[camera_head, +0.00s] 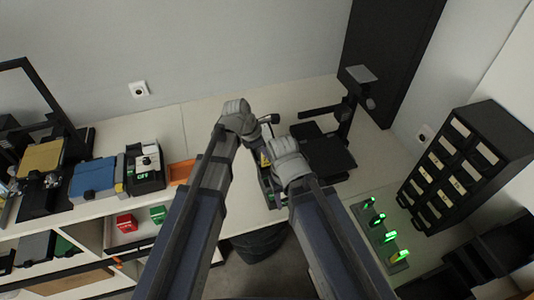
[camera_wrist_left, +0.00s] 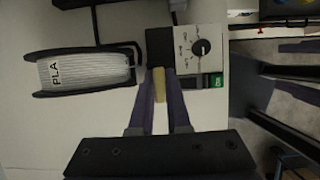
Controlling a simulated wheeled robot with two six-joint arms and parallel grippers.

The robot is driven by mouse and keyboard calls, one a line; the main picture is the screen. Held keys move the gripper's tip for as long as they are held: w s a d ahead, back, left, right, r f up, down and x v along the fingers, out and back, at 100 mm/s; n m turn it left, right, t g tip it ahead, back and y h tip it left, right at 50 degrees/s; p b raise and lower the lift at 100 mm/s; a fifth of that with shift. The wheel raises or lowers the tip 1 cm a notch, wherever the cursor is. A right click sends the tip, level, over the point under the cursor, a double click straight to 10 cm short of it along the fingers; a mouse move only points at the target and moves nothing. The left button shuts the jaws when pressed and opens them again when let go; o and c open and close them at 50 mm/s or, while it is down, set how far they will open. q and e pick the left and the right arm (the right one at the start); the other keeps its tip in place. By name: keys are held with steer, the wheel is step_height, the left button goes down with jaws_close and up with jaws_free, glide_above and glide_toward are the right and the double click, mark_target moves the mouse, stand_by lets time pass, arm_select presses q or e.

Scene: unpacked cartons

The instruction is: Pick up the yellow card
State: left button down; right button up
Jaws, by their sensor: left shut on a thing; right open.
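The yellow card (camera_wrist_left: 159,88) shows in the left wrist view as a narrow pale yellow strip. It is between the two purple fingers of my left gripper (camera_wrist_left: 160,80), which is shut on it. The card's far end is at the dark edge of a white device (camera_wrist_left: 200,48) with a black knob and a green switch. I cannot tell whether the card touches that device. In the head view my right gripper (camera_head: 267,150) is open beside the small devices at the bench's middle, partly hidden by its wrist.
A spool marked PLA (camera_wrist_left: 85,70) lies left of my left gripper. In the head view a black drawer cabinet (camera_head: 463,165) and green-lit switches (camera_head: 391,237) stand at the right. A blue-topped box (camera_head: 93,178) stands at the left. A dark bin (camera_head: 258,245) is below the bench edge.

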arm_select(q)
step_height(320, 180, up, 7)
steer(key=p, duration=0.5)
steer(key=shift+f+p, duration=0.15)
steer(key=shift+p, duration=0.15)
arm_select(e)
step_height(320, 180, up, 7)
steer(key=shift+f, duration=0.15)
arm_select(q)
steer(key=shift+f, duration=0.1)
arm_select(e)
steer(key=shift+f, duration=0.1)
